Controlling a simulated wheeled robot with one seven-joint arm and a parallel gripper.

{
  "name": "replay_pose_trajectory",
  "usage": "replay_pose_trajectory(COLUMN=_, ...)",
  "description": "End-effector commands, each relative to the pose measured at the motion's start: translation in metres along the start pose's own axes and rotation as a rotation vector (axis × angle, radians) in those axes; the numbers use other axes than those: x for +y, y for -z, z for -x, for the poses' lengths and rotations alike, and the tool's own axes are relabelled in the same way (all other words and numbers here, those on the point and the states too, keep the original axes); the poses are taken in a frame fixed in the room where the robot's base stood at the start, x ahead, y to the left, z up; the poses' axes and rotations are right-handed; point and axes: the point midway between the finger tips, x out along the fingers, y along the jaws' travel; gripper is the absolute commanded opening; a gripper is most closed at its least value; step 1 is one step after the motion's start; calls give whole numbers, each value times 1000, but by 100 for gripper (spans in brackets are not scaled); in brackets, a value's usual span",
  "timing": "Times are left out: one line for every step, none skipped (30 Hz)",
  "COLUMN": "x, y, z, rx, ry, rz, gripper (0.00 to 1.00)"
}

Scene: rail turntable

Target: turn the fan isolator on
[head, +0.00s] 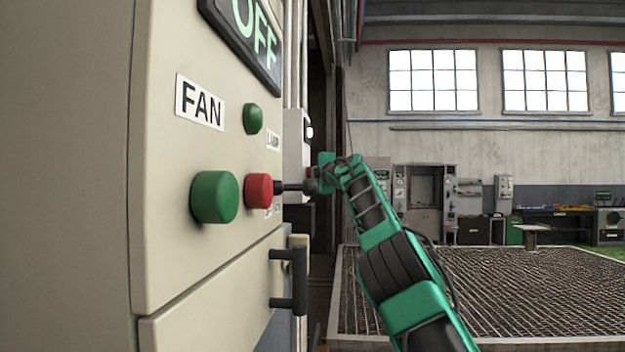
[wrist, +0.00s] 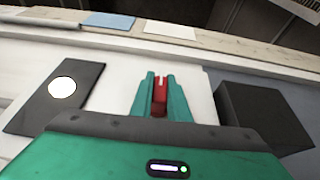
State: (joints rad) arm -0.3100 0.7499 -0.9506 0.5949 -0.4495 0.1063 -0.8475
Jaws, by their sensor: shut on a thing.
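In the wrist view my gripper (wrist: 160,82) is shut on a red handle (wrist: 160,103), with one green finger on each side of it. The handle stands on a pale box face, between a dark plate with a white round lamp (wrist: 62,86) and a black block (wrist: 262,115). In the head view my gripper (head: 315,180) is at the pale box (head: 294,160), just past the near cabinet, and mostly hides the handle. The handle's exact angle cannot be told. A display (head: 250,40) on the near cabinet reads OFF, above a FAN label (head: 200,102).
The near cabinet carries a large green button (head: 214,197), a red button (head: 258,191) and a small green lamp (head: 253,119). A dark pull handle (head: 290,280) sticks out below. A low grated platform (head: 500,290) lies to the right.

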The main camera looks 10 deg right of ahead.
Motion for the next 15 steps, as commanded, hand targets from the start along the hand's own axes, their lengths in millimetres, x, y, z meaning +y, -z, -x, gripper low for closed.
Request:
replay_pose_trajectory(x=-2, y=-3, z=-1, rx=-5, ry=7, rz=-3, gripper=0)
replay_pose_trajectory(x=-1, y=-3, z=-1, rx=-5, ry=11, rz=-4, gripper=0)
replay_pose_trajectory(x=-1, y=-3, z=-1, rx=-5, ry=16, rz=-6, gripper=0)
replay_pose_trajectory(x=-1, y=-4, z=-1, rx=-5, ry=18, rz=-7, gripper=0)
replay_pose_trajectory(x=-1, y=-3, z=-1, rx=-5, ry=21, rz=-8, gripper=0)
replay_pose_trajectory(x=0, y=-3, z=-1, rx=-4, ry=23, rz=-9, gripper=0)
replay_pose_trajectory(x=0, y=-3, z=-1, rx=-5, ry=25, rz=-10, gripper=0)
replay_pose_trajectory(x=0, y=-3, z=-1, rx=-5, ry=27, rz=-11, gripper=0)
replay_pose_trajectory(x=0, y=-3, z=-1, rx=-5, ry=28, rz=-12, gripper=0)
replay_pose_trajectory(x=0, y=-3, z=-1, rx=-5, ry=28, rz=-13, gripper=0)
replay_pose_trajectory(x=1, y=-3, z=-1, rx=-5, ry=28, rz=-13, gripper=0)
replay_pose_trajectory(x=1, y=-3, z=-1, rx=-5, ry=28, rz=-13, gripper=0)
replay_pose_trajectory(x=2, y=-3, z=-1, rx=-5, ry=28, rz=-14, gripper=0)
replay_pose_trajectory(x=2, y=-3, z=-1, rx=-5, ry=28, rz=-14, gripper=0)
replay_pose_trajectory(x=2, y=-3, z=-1, rx=-5, ry=27, rz=-14, gripper=0)
